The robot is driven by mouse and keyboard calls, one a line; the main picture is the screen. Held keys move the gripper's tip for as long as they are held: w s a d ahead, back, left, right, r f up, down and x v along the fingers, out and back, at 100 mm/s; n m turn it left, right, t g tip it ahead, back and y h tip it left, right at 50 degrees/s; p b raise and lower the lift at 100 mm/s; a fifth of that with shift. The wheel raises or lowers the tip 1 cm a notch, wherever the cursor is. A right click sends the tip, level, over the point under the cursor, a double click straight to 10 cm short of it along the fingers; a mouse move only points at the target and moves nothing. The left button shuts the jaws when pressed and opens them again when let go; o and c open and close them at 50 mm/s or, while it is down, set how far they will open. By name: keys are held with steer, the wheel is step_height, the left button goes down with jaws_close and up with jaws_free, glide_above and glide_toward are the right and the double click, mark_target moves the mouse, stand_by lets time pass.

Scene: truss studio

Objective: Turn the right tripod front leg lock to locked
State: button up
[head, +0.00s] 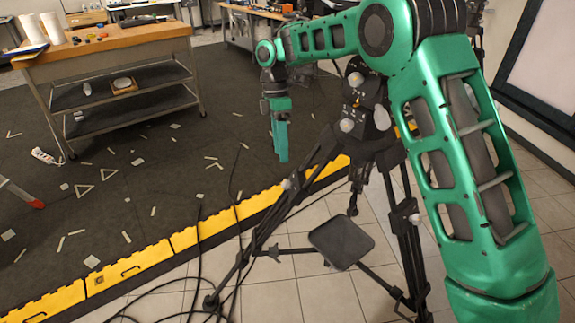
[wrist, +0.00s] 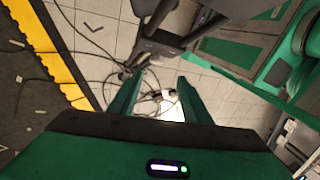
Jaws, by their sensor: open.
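A black tripod (head: 372,140) stands on the pale tiles, partly behind my green arm in the head view. One leg slopes down to the left with a pale knob (head: 287,184) on it. Another leg runs down at the right with a light fitting (head: 413,218). I cannot tell which fitting is the front leg lock, or its setting. My gripper (head: 282,157) points down, left of the tripod head and above the left leg's knob. In the wrist view its two green fingers (wrist: 166,80) are apart with nothing between them. Dark tripod parts (wrist: 165,45) show just beyond the fingers.
Black cables (head: 197,250) trail over the floor by the tripod's feet. A yellow edge strip (head: 130,265) borders the dark mat. A flat dark plate (head: 341,241) sits low among the legs. A wooden-topped cart (head: 115,45) stands at the back left.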

mark_target(285, 180)
steer(key=x, duration=0.7)
steer(key=w+x, duration=0.1)
steer(key=x, duration=0.2)
steer(key=shift+d+f, duration=0.1)
steer(key=shift+f, duration=0.3)
steer(key=c, duration=1)
